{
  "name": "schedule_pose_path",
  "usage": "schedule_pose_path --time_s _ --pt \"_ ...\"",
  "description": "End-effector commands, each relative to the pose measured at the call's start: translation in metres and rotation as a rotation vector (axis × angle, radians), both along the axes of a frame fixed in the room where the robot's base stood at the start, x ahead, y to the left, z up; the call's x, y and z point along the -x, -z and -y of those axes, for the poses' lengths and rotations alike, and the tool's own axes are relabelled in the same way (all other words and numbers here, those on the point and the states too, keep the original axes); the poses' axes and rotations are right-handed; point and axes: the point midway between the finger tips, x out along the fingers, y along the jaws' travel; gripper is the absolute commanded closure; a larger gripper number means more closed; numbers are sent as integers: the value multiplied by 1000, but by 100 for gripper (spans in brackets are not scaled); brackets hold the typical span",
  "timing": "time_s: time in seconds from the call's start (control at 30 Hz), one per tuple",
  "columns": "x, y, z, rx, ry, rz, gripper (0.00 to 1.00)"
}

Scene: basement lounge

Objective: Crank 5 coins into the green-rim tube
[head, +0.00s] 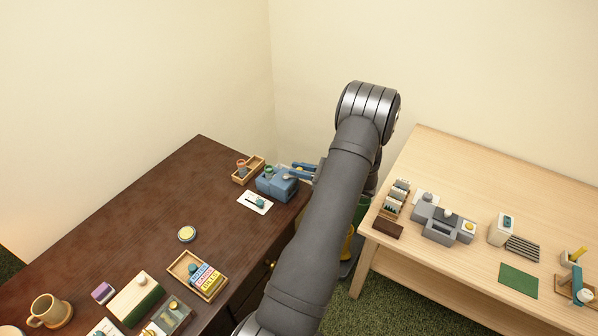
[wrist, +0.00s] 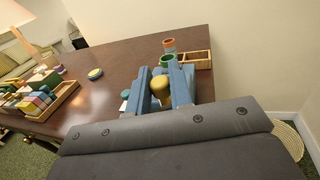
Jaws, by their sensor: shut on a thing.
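A blue coin machine (head: 277,186) stands at the right edge of the dark desk. A green-rim tube (head: 268,171) stands at it and also shows in the wrist view (wrist: 166,61). An orange-rim tube (wrist: 169,45) stands behind it at the wooden tray. My gripper (head: 294,171) reaches the machine from the right. In the wrist view, its two blue fingers are shut on a yellow knob (wrist: 160,86), which looks like the crank's handle. The fingers and arm hide much of the crank. I cannot see coins or how many are in the tube.
A wooden tray (head: 240,179) sits behind the machine. A white card (head: 255,203) with a small teal item lies in front. A round yellow-rimmed tin (head: 187,234) and a box of coloured blocks (head: 183,272) are farther left. A pale table (head: 490,190) with grey devices stands at right.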

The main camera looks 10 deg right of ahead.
Motion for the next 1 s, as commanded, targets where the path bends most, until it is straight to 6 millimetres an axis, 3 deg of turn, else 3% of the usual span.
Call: schedule_pose_path --time_s 0.5,1.0 --pt "-19 1 1 1 -405 2 100" --pt "-24 -1 -1 -1 -543 1 100"
